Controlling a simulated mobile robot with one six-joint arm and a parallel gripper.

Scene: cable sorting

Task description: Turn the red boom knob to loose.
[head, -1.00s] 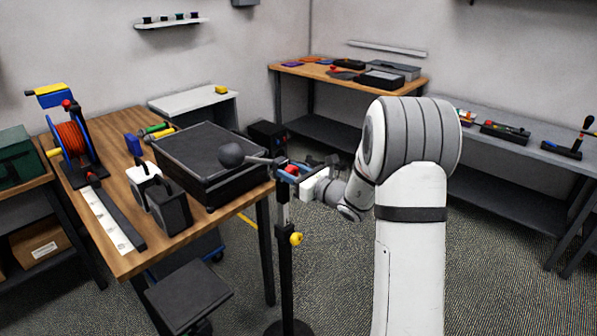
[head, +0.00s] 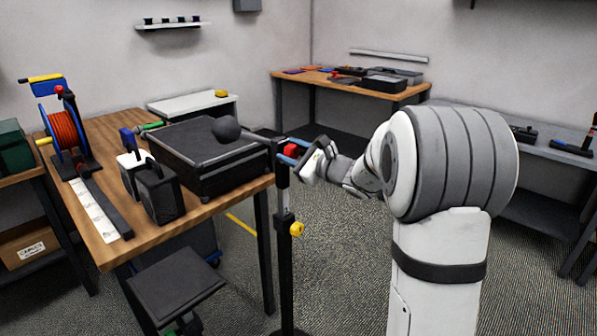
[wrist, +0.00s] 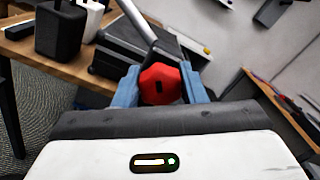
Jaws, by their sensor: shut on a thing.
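The red boom knob (wrist: 160,84) sits between the two blue fingers of my gripper (wrist: 160,86) in the wrist view, with a dark slot mark on its face. In the head view the red knob (head: 291,150) is at the top of the black stand (head: 284,215), and my gripper (head: 292,152) reaches it from the right, shut on it. The grey boom (wrist: 137,20) runs up and away behind the knob in the wrist view. The knob's loose or tight marking cannot be read.
A black case (head: 205,165), a cable reel (head: 62,130) and dark boxes (head: 158,192) stand on the wooden table (head: 112,252). A yellow knob (head: 296,229) sits lower on the stand. A stool (head: 176,287) stands in front.

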